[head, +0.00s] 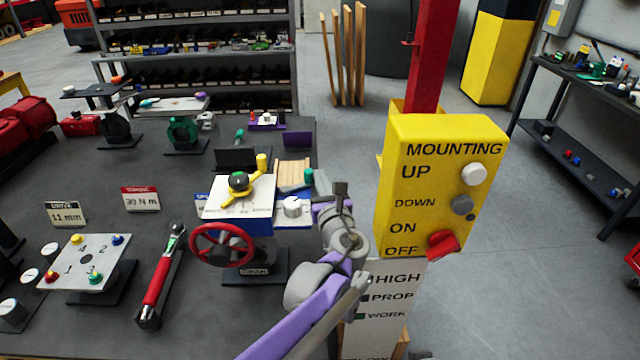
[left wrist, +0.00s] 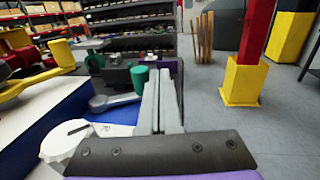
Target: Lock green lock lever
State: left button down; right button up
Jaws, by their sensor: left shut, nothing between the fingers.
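The green lock lever, a green knob (head: 309,177) on a grey arm, sits at the right side of the valve actuator (head: 240,198). In the left wrist view the green knob (left wrist: 139,78) stands upright just left of my fingers, with its grey arm (left wrist: 112,102) reaching left. My left gripper (head: 320,182) is shut and empty at the actuator's right side. Its closed fingers also show in the left wrist view (left wrist: 162,85), close beside the knob. I cannot tell whether they touch it. My right gripper is not in view.
A red handwheel (head: 222,245) is at the actuator's front, and a yellow lever (head: 240,190) is on top. A white knob (head: 292,206) sits near my left gripper. The yellow mounting control box (head: 437,185) stands to the right. A torque wrench (head: 160,277) lies at left.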

pick_arm(q)
jog(key=shift+w+a, duration=0.1)
jog(key=shift+w, duration=0.45)
dwell(1.0)
jog(key=s+d+b, duration=0.1)
jog(key=s+d, duration=0.1)
jog(key=s, duration=0.8)
jog(key=shift+s, duration=0.4)
